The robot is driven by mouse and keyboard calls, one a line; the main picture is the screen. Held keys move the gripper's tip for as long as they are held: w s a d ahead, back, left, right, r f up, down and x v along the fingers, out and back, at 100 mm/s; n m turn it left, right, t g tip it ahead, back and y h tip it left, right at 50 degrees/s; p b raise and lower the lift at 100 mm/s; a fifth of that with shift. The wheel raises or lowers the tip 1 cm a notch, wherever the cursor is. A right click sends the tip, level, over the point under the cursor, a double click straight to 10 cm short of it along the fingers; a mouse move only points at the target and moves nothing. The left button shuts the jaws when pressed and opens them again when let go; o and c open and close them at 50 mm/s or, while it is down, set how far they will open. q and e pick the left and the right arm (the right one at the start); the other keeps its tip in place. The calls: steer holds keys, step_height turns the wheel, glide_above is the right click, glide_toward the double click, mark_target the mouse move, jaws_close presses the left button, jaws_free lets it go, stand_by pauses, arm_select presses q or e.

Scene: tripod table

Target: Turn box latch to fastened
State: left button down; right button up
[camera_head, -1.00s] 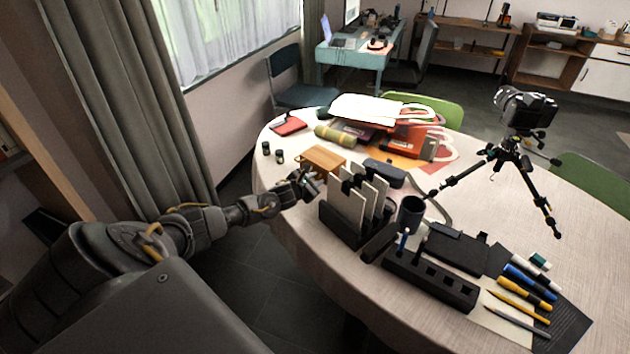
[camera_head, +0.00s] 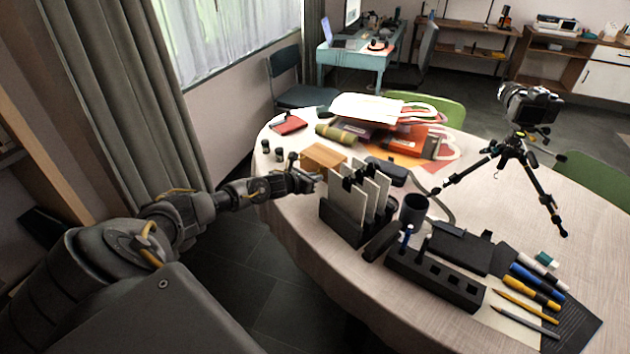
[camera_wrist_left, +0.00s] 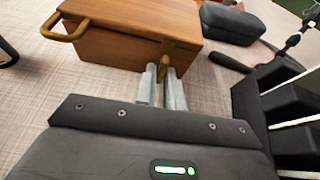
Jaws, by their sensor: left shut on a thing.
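The wooden box (camera_head: 323,155) stands on the table's left part, behind the black card holder. In the left wrist view the box (camera_wrist_left: 135,45) shows its lid seam, a brass handle (camera_wrist_left: 66,26) on its left side and a brass latch (camera_wrist_left: 163,66) on its front. My left gripper (camera_head: 316,181) is at the front of the box. In the wrist view its two fingers (camera_wrist_left: 161,88) are close together, shut on the latch, and partly hide it. The latch's exact angle is hard to tell. My right gripper is in neither view.
The black card holder (camera_head: 342,222) with upright cards stands right beside my left gripper. A black case (camera_head: 386,172) lies right of the box. Two small dark canisters (camera_head: 272,150) stand to its left. A camera on a tripod (camera_head: 515,150) stands farther right.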

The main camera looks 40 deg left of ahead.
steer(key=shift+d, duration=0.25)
arm_select(q)
steer(key=c, duration=1.6)
jaws_free()
steer(key=shift+o, duration=0.2)
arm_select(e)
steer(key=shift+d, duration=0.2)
arm_select(q)
steer(key=shift+s, duration=0.15)
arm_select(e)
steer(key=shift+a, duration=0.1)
arm_select(q)
steer(key=shift+s+a+r, duration=0.1)
steer(key=shift+s+r, duration=0.05)
steer(key=shift+s, duration=0.2)
steer(key=v, duration=0.8)
steer(key=shift+s+r, duration=0.1)
steer(key=shift+s, duration=0.15)
steer(key=shift+s+r, duration=0.15)
steer(key=shift+s, duration=0.2)
steer(key=shift+s+r, duration=0.15)
steer(key=shift+s, duration=0.1)
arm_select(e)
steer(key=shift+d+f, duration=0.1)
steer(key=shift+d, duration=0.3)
